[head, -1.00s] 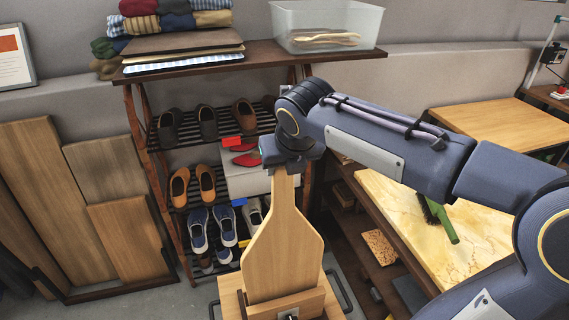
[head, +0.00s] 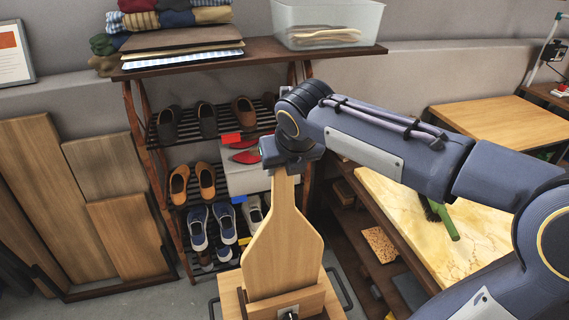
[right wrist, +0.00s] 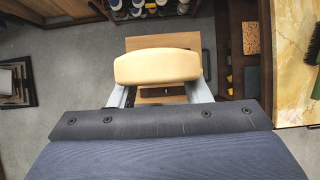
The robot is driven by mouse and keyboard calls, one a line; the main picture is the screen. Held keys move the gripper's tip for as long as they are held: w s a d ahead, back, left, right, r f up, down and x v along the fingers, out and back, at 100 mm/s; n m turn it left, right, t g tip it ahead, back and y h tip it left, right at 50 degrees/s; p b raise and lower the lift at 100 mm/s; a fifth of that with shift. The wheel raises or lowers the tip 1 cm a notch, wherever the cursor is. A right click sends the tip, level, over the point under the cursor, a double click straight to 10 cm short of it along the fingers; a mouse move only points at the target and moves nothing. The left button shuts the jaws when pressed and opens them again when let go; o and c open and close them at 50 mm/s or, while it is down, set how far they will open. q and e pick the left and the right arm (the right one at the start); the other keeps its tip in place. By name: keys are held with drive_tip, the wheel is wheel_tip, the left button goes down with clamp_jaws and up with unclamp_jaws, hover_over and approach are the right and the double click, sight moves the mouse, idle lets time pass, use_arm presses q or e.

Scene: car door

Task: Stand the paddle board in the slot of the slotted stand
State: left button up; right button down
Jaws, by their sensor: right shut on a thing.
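The paddle board (head: 283,255) is pale wood with a wide body and a narrow handle on top. It stands about upright in the head view, its lower end behind the front bar of the wooden slotted stand (head: 265,309). The bar hides its bottom edge, so how deep it sits in the slot cannot be seen. My right gripper (head: 287,166) is shut on the handle top from above. In the right wrist view the rounded handle end (right wrist: 157,67) sits between the fingers, with the stand (right wrist: 150,43) below. My left gripper is not in view.
A shoe rack (head: 215,137) stands behind the board, with a clear plastic bin (head: 328,20) on top. Wooden panels (head: 120,235) lean at the left. A marble-topped bench (head: 405,215) with a green brush (head: 440,220) stands at the right, close under my right arm.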

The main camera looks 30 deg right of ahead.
drive_tip(key=shift+f, duration=0.2)
drive_tip(key=c, duration=0.8)
unclamp_jaws()
drive_tip(key=shift+o, duration=0.6)
drive_tip(key=shift+f, duration=0.2)
drive_tip(key=v, duration=0.8)
